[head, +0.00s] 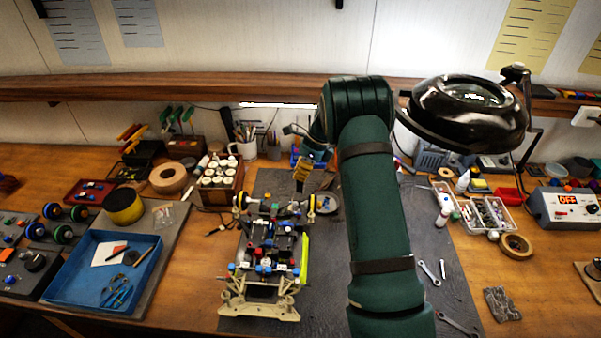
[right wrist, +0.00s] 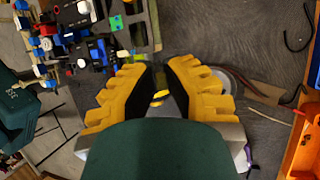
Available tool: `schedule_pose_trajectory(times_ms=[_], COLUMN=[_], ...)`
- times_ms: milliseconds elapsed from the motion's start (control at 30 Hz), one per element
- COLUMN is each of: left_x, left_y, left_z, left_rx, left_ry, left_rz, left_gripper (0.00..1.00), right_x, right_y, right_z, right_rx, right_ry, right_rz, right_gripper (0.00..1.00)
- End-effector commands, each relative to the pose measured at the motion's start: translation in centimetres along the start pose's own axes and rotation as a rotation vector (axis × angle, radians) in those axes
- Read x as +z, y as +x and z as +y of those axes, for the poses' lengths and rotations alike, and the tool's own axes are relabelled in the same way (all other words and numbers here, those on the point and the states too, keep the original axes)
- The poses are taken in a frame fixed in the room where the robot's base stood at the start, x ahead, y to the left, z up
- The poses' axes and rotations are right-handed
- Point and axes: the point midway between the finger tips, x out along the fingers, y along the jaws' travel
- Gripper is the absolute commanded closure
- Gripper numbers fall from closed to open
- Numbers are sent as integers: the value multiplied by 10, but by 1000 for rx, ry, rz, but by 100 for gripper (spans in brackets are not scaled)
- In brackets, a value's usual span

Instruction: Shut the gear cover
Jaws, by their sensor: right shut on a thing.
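The RC car chassis (head: 262,250) stands on the dark mat, with cream end parts and blue, red and black parts on top. I cannot make out the gear cover for certain. The chassis (right wrist: 92,38) shows at the upper left there, apart from the fingertips. My left gripper is not in view.
A round dish (head: 327,203) lies beside the chassis's far right corner. A block of white-capped jars (head: 219,180) stands to the left, and a blue tray (head: 104,270) lies further left. Wrenches (head: 430,272) lie on the mat at the right. A magnifier lamp (head: 470,110) overhangs the right side.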

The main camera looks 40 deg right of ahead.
Motion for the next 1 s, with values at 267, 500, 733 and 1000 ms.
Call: schedule_pose_trajectory(times_ms=[267, 500, 733, 1000], left_x=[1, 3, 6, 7], left_y=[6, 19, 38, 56], left_z=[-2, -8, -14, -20], left_rx=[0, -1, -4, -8], left_ry=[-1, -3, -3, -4], left_rz=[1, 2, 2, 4], left_gripper=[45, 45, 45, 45], right_x=[0, -1, -2, -4], right_y=[0, 2, 7, 10], right_z=[6, 17, 28, 36], right_rx=[-72, -225, -381, -513], right_ry=[-30, -94, -159, -213], right_rz=[-1, -2, -2, 0], right_gripper=[100, 100, 100, 100])
